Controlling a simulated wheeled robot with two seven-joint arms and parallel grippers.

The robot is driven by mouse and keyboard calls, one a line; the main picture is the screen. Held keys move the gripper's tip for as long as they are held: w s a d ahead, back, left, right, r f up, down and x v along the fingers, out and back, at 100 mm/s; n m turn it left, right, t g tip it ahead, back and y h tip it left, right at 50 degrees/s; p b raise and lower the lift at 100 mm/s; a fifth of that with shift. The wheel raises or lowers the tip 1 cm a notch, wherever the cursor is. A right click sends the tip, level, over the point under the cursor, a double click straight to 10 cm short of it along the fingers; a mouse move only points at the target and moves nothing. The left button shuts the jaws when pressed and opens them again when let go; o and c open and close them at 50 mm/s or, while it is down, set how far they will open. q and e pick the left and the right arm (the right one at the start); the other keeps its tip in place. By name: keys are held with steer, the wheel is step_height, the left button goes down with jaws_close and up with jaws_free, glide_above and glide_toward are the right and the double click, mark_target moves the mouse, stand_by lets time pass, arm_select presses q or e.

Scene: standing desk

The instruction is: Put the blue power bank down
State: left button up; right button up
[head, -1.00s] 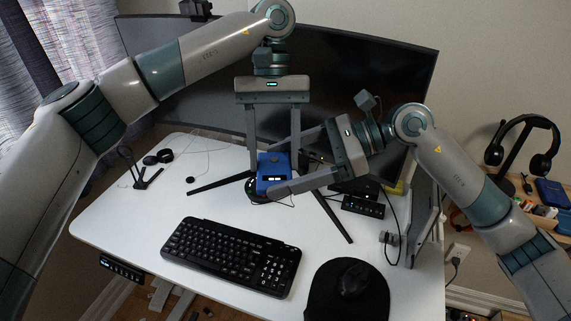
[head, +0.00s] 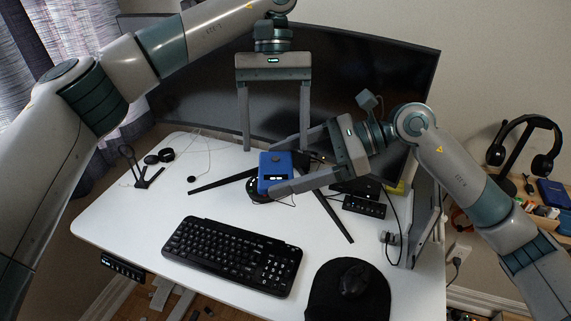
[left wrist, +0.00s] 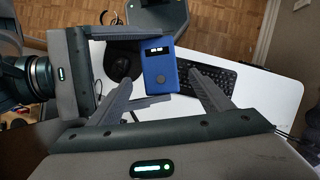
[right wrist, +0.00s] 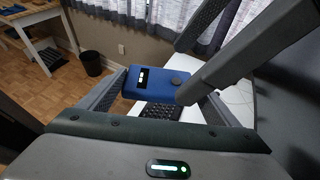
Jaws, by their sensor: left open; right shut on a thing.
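The blue power bank (head: 275,172) has a small lit display and a round button. My right gripper (head: 273,166) is shut on it from the right, with one finger on each side. In the head view it appears above the desk behind the keyboard; its exact height is hard to tell. It also shows in the left wrist view (left wrist: 158,75) and the right wrist view (right wrist: 157,92). My left gripper (head: 275,147) is open and empty just behind and above the power bank, its fingers pointing down and apart from it.
The white desk (head: 150,215) holds a black keyboard (head: 232,255), a mouse (head: 352,282) on a black mat, and a small black button box (head: 364,206). The large monitor (head: 370,85) stands behind my grippers, its legs spreading forward. The desk's left front is clear.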

arm_select(q)
steer(key=v, duration=0.8)
stand_by(0.4)
